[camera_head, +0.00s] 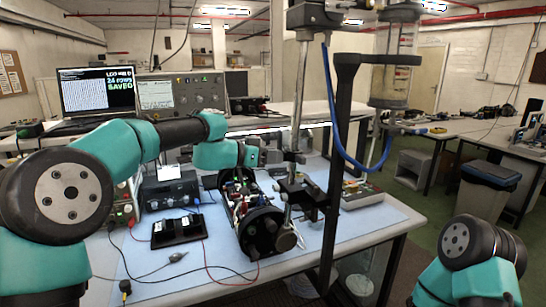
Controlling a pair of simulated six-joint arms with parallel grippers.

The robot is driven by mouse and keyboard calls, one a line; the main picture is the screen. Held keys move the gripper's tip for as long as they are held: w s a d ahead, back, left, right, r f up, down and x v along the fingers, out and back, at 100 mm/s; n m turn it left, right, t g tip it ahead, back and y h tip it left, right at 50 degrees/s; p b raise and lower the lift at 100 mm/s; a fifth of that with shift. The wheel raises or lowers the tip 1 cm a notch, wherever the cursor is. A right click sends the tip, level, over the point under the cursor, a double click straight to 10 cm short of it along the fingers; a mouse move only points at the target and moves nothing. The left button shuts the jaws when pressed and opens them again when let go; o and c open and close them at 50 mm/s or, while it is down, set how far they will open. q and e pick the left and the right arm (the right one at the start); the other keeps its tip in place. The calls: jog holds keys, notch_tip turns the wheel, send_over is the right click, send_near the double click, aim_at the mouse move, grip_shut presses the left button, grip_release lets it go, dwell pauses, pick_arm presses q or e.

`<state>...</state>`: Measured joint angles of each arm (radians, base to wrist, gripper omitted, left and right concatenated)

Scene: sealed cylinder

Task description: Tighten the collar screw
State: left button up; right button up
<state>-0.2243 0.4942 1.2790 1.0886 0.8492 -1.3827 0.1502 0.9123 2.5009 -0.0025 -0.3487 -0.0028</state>
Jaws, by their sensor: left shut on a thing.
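A metal upright rod (298,100) stands at the table with a small collar (296,157) around it. My left gripper (280,157) reaches in from the left at the collar's height and is shut on the collar screw at the collar's left side. The screw itself is mostly hidden by the fingers. Below the collar, a dark clamp (305,192) sits on the rod. An open-framed cylinder with black end plates (262,232) and wiring inside lies left of the rod. My right arm shows only at the lower right corner; its gripper is out of view.
A black post (337,160) and a blue hose (334,110) stand just right of the rod. A clear column (393,50) hangs at upper right. A black tray (178,230), loose cables and bench instruments (170,190) lie on the left. The blue mat's right front (375,215) is clear.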

pick_arm(q)
jog(key=shift+a, duration=0.15)
jog(key=o, duration=0.9)
jog(key=shift+o, duration=0.2)
jog(key=v, duration=1.7)
jog(key=shift+r, duration=0.15)
jog(key=shift+s+a, duration=0.1)
